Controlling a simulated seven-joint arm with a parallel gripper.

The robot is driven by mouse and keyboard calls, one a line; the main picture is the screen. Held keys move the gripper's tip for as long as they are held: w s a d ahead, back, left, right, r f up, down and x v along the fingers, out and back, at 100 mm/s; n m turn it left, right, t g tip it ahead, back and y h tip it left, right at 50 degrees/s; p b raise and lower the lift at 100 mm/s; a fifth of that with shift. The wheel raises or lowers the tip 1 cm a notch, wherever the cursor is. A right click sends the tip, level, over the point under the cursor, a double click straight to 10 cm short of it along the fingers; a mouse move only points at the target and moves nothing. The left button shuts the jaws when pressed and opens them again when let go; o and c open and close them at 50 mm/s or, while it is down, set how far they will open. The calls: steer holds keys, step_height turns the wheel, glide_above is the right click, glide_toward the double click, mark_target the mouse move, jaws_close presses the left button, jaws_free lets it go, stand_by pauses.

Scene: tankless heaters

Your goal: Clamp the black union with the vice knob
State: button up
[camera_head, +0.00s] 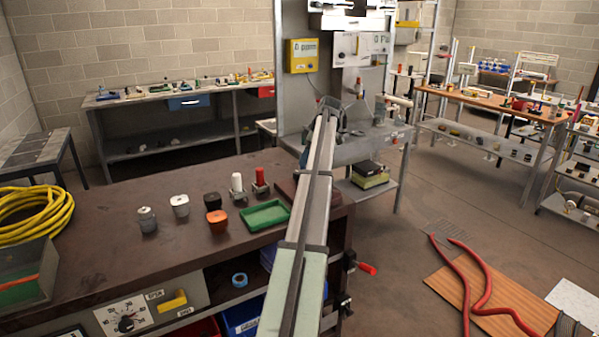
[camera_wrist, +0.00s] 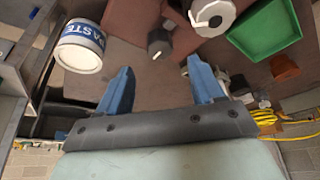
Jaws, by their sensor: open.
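My gripper (camera_wrist: 160,80) is open, with its two blue fingers apart and nothing between them. In the wrist view, a short dark cylinder with a pale tip (camera_wrist: 158,42) lies beyond the fingertips, apart from them. I cannot tell whether it is the black union or a vice part. A pale round part with a dark centre (camera_wrist: 213,15) is to its right at the top edge. In the head view my arm hides much of the bench end. A red handle (camera_head: 366,268) sticks out low beside the bench; I cannot tell if it is the vice knob.
A green tray (camera_head: 265,215) and several small fittings, including a black one (camera_head: 213,200), stand on the brown bench (camera_head: 110,240). A yellow hose (camera_head: 36,212) lies coiled at the bench's left.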

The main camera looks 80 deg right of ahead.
mark_target(299, 172)
steer(key=x, duration=0.7)
steer(key=shift+f, duration=0.2)
steer(key=c, duration=1.1)
